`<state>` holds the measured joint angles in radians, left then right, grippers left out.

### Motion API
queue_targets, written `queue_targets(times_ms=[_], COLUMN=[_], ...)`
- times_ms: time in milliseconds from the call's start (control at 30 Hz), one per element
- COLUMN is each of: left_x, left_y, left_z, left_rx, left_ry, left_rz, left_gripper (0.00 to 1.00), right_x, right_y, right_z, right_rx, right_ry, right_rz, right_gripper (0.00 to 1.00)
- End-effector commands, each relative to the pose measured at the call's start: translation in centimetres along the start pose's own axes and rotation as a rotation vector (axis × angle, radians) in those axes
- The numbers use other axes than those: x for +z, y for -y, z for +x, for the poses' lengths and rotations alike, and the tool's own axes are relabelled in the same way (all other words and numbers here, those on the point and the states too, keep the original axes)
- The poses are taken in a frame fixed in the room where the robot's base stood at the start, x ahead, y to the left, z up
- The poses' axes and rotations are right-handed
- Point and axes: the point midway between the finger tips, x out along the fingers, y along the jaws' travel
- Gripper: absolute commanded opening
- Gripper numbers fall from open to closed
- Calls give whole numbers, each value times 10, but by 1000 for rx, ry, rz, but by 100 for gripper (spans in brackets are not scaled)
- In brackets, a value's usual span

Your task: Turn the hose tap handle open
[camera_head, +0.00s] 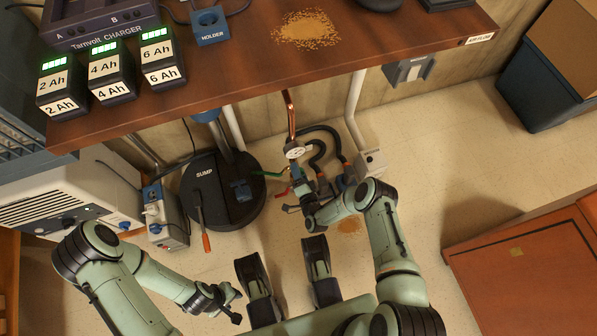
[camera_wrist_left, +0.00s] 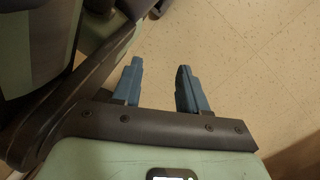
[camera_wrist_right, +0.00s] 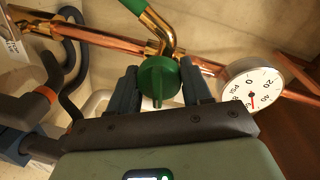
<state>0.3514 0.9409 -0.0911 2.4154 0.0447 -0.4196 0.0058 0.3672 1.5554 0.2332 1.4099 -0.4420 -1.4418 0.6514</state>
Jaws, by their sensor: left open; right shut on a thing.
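The hose tap handle (camera_wrist_right: 158,84) is a round green knob with a raised bar, in the right wrist view. It sits below a brass tap body (camera_wrist_right: 165,32) on a copper pipe. A green hose-like piece (camera_wrist_right: 122,5) shows at the tap's upper end and also in the head view (camera_head: 268,173). My right gripper (camera_wrist_right: 158,70) is shut on the handle, one finger on each side. In the head view my right gripper (camera_head: 298,188) is below the bench edge and largely hides the handle. My left gripper (camera_wrist_left: 160,70) is open and empty above the floor, at the lower left (camera_head: 232,302).
A pressure gauge (camera_wrist_right: 253,89) is close right of the handle. Dark hoses (camera_head: 322,150) and copper pipes crowd the tap. A black sump lid (camera_head: 222,205) lies to the left. The bench (camera_head: 235,70) overhangs above.

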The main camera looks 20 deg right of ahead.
Motion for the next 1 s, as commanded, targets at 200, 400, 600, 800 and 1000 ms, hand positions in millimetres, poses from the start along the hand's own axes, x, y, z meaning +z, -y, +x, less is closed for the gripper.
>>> queue_targets(times_ms=[200,400,600,800,1000], left_x=[5,8,10,10,10], left_y=[5,7,8,8,8], left_z=[4,5,6,6,6], left_rx=[-10,-15,-17,-17,-17], left_ry=[21,33,37,38,38], left_rz=[-7,-11,-13,-13,-12], left_gripper=[43,43,43,43,43], right_x=[-3,-3,-2,-2,-2], right_y=[-3,-3,-3,-3,-3], right_z=[1,1,1,1,1], right_rx=[1,0,0,0,0], right_ry=[8,17,21,22,21], right_rz=[133,207,238,244,243], right_gripper=[18,18,18,18,18])
